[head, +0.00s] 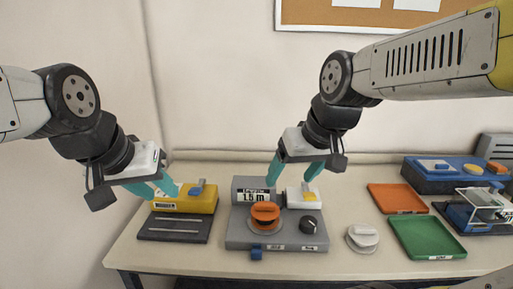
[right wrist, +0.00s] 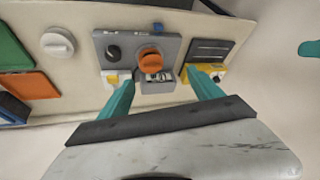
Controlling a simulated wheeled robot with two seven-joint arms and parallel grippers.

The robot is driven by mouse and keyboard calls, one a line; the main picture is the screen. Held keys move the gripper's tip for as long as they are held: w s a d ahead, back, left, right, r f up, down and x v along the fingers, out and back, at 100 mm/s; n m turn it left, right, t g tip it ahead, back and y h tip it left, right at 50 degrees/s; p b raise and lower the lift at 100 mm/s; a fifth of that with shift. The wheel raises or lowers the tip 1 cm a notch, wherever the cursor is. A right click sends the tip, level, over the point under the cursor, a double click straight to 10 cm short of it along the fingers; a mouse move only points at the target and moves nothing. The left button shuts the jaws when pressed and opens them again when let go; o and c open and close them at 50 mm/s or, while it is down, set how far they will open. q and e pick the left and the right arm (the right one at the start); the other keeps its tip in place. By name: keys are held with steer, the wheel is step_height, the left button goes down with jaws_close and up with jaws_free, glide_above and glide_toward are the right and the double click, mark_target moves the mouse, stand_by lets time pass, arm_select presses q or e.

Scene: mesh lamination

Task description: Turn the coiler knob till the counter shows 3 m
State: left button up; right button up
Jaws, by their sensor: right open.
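The grey coiler unit (head: 240,238) sits on the table with a round orange knob (head: 265,213) on its top. Its counter (head: 255,196), behind the knob, reads 1.5 m. A smaller black knob (head: 308,226) is to the right. In the right wrist view the orange knob (right wrist: 151,57) shows between the fingers. My right gripper (head: 289,181) is open and empty, pointing down above the back of the unit, apart from the orange knob. My left gripper (head: 165,188) is over the yellow block at the left; its finger gap is unclear.
A yellow block (head: 184,204) with a blue piece stands behind a dark grey plate (head: 174,230). A white block (head: 303,202) is at the unit's back right. A white round knob piece (head: 362,237), orange tray (head: 397,198) and green tray (head: 427,238) lie to the right.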

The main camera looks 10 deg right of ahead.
steer(key=shift+m+t, duration=0.6)
steer(key=shift+m, duration=0.3)
steer(key=s, duration=0.1)
steer(key=s+d, duration=0.1)
steer(key=s, duration=0.2)
steer(key=shift+d+r, duration=0.15)
steer(key=shift+r, duration=0.2)
steer(key=shift+w, duration=0.1)
